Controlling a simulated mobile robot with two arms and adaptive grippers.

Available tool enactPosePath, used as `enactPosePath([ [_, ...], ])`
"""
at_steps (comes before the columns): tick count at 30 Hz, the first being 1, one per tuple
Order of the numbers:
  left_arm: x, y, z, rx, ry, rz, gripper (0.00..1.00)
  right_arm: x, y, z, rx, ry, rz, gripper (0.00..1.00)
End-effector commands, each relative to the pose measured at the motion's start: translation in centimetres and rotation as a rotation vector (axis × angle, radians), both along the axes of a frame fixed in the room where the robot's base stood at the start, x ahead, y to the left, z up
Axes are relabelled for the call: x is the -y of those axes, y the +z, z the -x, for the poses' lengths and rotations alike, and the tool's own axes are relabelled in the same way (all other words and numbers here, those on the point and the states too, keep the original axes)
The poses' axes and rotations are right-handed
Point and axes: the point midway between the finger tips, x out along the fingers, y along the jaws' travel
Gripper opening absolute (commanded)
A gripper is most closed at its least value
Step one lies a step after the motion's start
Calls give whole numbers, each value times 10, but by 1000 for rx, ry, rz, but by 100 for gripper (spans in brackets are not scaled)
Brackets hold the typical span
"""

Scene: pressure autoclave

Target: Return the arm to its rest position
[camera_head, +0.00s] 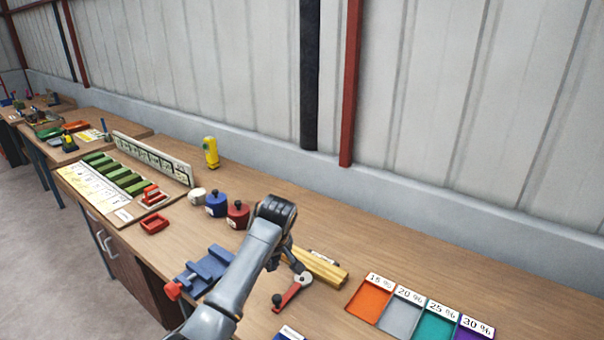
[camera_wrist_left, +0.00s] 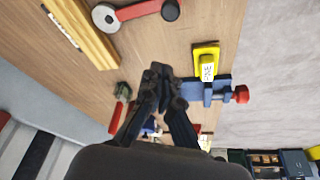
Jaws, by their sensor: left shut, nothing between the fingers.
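My left arm comes in from the bottom of the head view and bends over the workbench (camera_head: 400,262). My left gripper (camera_head: 297,264) hangs down at its end, partly hidden by the wrist. In the left wrist view the fingers of the left gripper (camera_wrist_left: 158,76) meet at the tips, shut and empty. It is above the bench, beside a red-handled tool with a grey round end (camera_head: 300,280). My right gripper is in neither view.
A blue vise (camera_head: 203,270) with a red knob lies left of the arm; a yellow labelled piece (camera_wrist_left: 206,62) is at it. Yellowish bars (camera_head: 322,268) and coloured percent trays (camera_head: 368,300) lie right. Blue and red containers (camera_head: 237,216) stand behind. A corrugated wall borders the bench.

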Motion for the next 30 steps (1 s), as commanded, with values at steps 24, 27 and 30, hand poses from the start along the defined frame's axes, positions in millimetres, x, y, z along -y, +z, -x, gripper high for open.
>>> enactPosePath([
  [24, -62, -131, 313, -43, -482, 26, 0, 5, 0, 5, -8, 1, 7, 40],
  [27, -68, -125, 337, -41, -520, 14, 0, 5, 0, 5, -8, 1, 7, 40],
  [30, -73, -118, 357, -40, -550, 2, 0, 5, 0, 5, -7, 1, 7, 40],
])
